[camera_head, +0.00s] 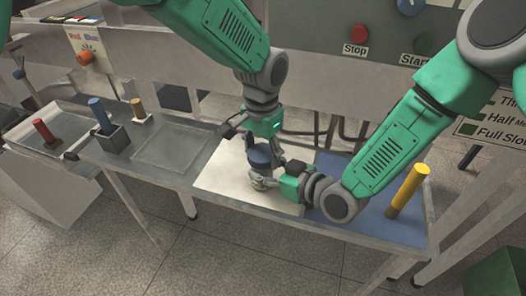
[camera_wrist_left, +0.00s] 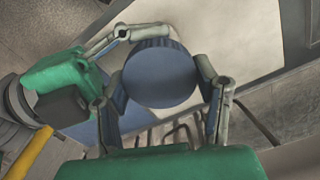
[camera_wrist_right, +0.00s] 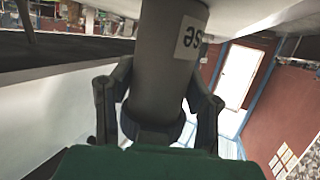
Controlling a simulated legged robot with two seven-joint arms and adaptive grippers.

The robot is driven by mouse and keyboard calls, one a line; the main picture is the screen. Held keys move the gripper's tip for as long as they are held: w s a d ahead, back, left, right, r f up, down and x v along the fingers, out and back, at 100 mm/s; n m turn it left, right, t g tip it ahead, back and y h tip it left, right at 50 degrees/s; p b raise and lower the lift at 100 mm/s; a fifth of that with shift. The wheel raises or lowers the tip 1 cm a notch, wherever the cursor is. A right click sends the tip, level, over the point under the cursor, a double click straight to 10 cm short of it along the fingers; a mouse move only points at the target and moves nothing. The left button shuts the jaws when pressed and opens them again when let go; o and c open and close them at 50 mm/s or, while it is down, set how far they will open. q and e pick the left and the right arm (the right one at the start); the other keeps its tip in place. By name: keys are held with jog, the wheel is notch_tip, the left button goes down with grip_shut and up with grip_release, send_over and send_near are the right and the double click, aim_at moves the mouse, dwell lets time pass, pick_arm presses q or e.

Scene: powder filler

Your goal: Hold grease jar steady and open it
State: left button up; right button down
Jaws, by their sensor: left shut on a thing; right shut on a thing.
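The grease jar (camera_wrist_right: 165,70) is a dark grey cylinder with a pale label, upright over the white area of the table in the head view. Its round blue lid (camera_wrist_left: 160,78) faces the left wrist camera and also shows in the head view (camera_head: 259,155). My left gripper (camera_head: 261,146) comes from above, with its fingers shut on opposite sides of the lid. My right gripper (camera_head: 264,180) comes from the right, with its fingers shut around the jar's body below. The lid sits on top of the body; the seam between them is hidden.
A yellow cylinder (camera_head: 409,188) stands on the blue area (camera_head: 380,224) at the table's right. A machine panel with Stop and Start buttons (camera_head: 355,32) rises behind.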

aim_at(262, 152)
pick_arm(q)
jog(key=shift+r, duration=0.2)
jog(key=shift+r, duration=0.9)
jog(key=shift+r, duration=2.05)
pick_arm(e)
jog(key=c, duration=0.8)
grip_release()
jog(key=shift+o, duration=0.2)
